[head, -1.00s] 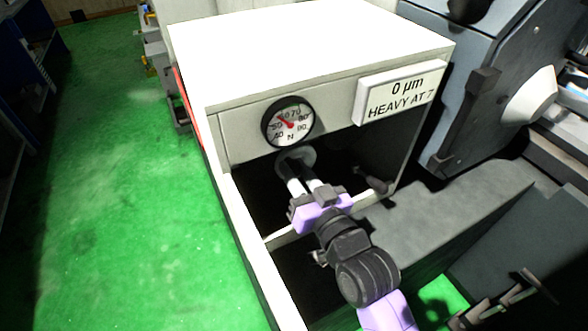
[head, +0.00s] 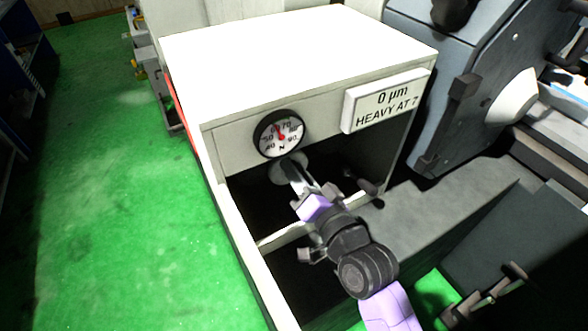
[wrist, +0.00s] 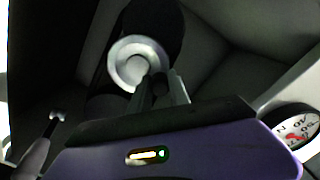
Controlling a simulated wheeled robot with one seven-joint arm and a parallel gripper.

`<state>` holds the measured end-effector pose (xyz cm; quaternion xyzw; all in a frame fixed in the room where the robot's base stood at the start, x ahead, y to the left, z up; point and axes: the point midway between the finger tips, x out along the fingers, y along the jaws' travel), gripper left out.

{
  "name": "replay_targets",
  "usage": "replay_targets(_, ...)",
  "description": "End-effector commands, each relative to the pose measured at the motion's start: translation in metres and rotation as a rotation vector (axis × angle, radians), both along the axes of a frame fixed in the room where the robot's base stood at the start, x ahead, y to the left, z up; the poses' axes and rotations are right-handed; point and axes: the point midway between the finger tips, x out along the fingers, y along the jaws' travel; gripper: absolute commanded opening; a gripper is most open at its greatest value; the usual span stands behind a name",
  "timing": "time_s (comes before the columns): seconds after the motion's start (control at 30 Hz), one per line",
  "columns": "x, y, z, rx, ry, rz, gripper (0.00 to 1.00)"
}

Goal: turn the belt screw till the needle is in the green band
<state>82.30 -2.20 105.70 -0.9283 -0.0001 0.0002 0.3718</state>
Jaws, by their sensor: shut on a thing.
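The round gauge (head: 280,134), black-rimmed with a white face marked N, sits on the cabinet front. Its red needle points up, near 60; I cannot make out a green band. Part of the gauge shows at the right of the wrist view (wrist: 297,126). The belt screw, a round grey metal piece (wrist: 116,68), is below the gauge inside the dark opening; it is partly hidden by my fingers. My gripper (head: 290,168) reaches in from the lower right and is shut on it; its fingers also show in the wrist view (wrist: 161,90).
A dark handle-like part (head: 366,184) sticks out right of my gripper. Grey machine parts fill the right side; green floor lies open at the left.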

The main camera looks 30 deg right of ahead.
Motion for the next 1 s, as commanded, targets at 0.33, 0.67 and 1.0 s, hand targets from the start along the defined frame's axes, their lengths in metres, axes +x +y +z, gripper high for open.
replay_targets(0.33,0.000,-0.001,0.000,0.005,-0.001,-0.002,0.00)
replay_targets(0.67,0.000,-0.001,0.000,0.004,0.000,-0.001,0.44)
replay_targets(1.0,-0.018,0.000,-0.003,0.006,0.001,0.000,0.44)
